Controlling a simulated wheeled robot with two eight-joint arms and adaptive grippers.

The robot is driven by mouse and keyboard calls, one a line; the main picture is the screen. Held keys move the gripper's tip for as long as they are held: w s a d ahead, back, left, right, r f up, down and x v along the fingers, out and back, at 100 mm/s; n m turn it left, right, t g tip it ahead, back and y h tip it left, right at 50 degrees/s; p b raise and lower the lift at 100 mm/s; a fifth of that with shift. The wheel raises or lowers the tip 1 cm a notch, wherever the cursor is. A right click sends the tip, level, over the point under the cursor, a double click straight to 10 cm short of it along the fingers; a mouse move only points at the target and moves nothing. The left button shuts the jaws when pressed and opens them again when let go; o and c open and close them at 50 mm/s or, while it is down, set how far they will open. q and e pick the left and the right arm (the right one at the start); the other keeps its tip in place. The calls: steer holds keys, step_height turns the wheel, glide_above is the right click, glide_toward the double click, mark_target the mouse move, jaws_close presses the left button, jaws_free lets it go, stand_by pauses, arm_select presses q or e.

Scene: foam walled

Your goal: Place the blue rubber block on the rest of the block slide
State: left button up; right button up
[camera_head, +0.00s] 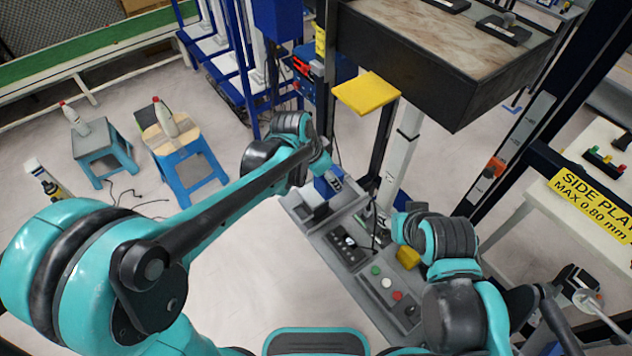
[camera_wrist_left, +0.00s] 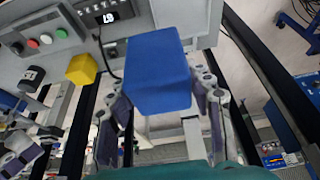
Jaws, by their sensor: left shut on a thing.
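The blue rubber block (camera_wrist_left: 158,72) is held between the two fingers of my left gripper (camera_wrist_left: 160,112). In the head view the blue block (camera_head: 325,184) shows partly, at the far end of the grey control console, with my left gripper (camera_head: 334,181) at it. In the wrist view the block covers part of the console behind it; whether it touches anything there I cannot tell. I cannot clearly make out the slide's rest. My right gripper (camera_head: 378,218) is near the console's right side, its fingers small and partly hidden.
The console (camera_head: 325,240) carries a display (camera_head: 347,241) and green, white and red buttons (camera_head: 386,283). A yellow block (camera_head: 408,257) is at its right side. A dark post and a large dark-sided table (camera_head: 440,65) stand behind. Open floor (camera_head: 260,285) lies to the left.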

arm_select(q)
steer(key=w+a+f, duration=0.1)
steer(key=f, duration=0.1)
steer(key=w+a+f+b, duration=0.1)
steer(key=f, duration=0.1)
steer(key=w+a+f+b, duration=0.1)
steer(key=f, duration=0.2)
steer(key=shift+w, duration=0.4)
steer(key=shift+f, duration=0.1)
steer(key=o, duration=1.4)
